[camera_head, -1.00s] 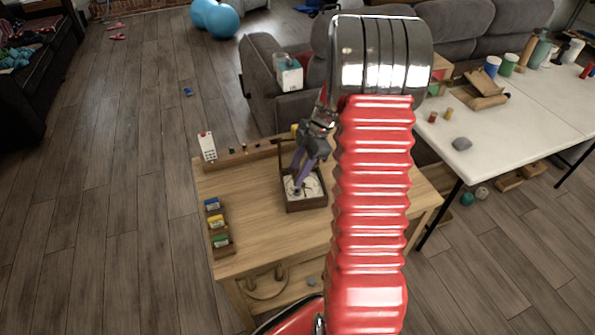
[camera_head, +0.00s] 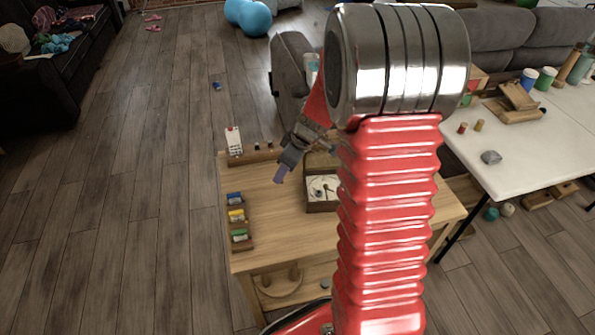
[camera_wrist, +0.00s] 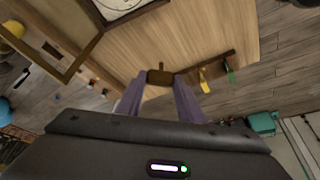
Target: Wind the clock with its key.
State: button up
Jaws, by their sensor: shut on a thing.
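The clock (camera_head: 311,207) is a dark wooden box with a pale round dial, lying face up on the wooden table. Its dial (camera_wrist: 120,4) shows at the top edge of the wrist view, beside a framed lid (camera_wrist: 80,52) that stands open. My gripper (camera_head: 281,174) is left of the clock, above the table and apart from the clock. In the wrist view, the purple fingers of my gripper (camera_wrist: 160,84) are shut on a small dark brass-brown piece with a short stem, which looks like the key (camera_wrist: 160,76). The head view does not show the key clearly.
A rack (camera_head: 240,245) with blue, yellow and green items sits at the table's left edge. A white card (camera_head: 233,140) and small pegs stand along the back edge. A white table (camera_head: 520,150) with several objects is at the right. The wooden tabletop left of the clock is bare.

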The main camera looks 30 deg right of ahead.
jog(key=w+a+r+m+h, duration=0.1)
jog(key=a+r+m, duration=0.1)
jog(key=a, duration=0.4)
jog(key=w+a+r+m+h, duration=0.1)
jog(key=w+a+r+m, duration=0.1)
jog(key=a+m, duration=0.3)
jog(key=shift+w+a+t+h, duration=0.2)
jog(key=shift+a+t+h, duration=0.15)
jog(key=shift+a, duration=0.5)
